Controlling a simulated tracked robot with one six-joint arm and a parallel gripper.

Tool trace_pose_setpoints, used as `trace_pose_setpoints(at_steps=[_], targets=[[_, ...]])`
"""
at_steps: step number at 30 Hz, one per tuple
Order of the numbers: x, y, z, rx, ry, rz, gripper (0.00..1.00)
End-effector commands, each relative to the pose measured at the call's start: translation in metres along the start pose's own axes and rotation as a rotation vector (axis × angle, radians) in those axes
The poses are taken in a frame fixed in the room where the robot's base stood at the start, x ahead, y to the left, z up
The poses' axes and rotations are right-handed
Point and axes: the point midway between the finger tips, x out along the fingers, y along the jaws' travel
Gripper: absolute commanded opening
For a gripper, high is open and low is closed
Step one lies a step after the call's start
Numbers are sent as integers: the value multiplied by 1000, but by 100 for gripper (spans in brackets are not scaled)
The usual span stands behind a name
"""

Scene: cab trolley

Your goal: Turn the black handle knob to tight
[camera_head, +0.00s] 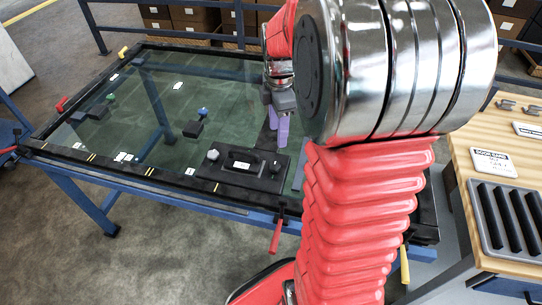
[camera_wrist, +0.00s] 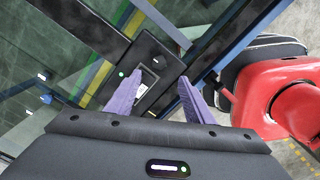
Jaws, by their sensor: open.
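A black plate (camera_head: 230,178) lies on the near edge of the glass-topped table. It carries a silver knob (camera_head: 213,155) at its left end, a white label in the middle and a small dark knob (camera_head: 275,166) at its right end. This may be the black handle knob; its turn position is too small to tell. My gripper (camera_head: 277,140) has purple fingers pointing down, seemingly above and behind the plate's right end. In the wrist view the fingers of my gripper (camera_wrist: 160,80) are apart with nothing visibly between them. A black plate (camera_wrist: 167,68) shows beyond the fingertips.
The glass tabletop (camera_head: 150,100) holds small dark blocks with green and blue knobs (camera_head: 202,112). Red handles (camera_head: 276,235) and yellow ones stick out at the table's edges. A wooden bench (camera_head: 470,150) with a black-slotted tray stands at the right. Boxes stand behind.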

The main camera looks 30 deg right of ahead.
Motion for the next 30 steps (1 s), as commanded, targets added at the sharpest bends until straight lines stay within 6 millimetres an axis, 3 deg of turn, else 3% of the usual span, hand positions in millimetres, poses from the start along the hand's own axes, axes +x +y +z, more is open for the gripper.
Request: trace_pose_setpoints(at_steps=[5, 17, 23, 30], targets=[[0, 1, -9, -81, 1, -2, 48], [5, 1, -11, -84, 1, -3, 48], [24, 1, -11, -84, 1, -5, 48], [61, 0, -12, -84, 2, -6, 48]])
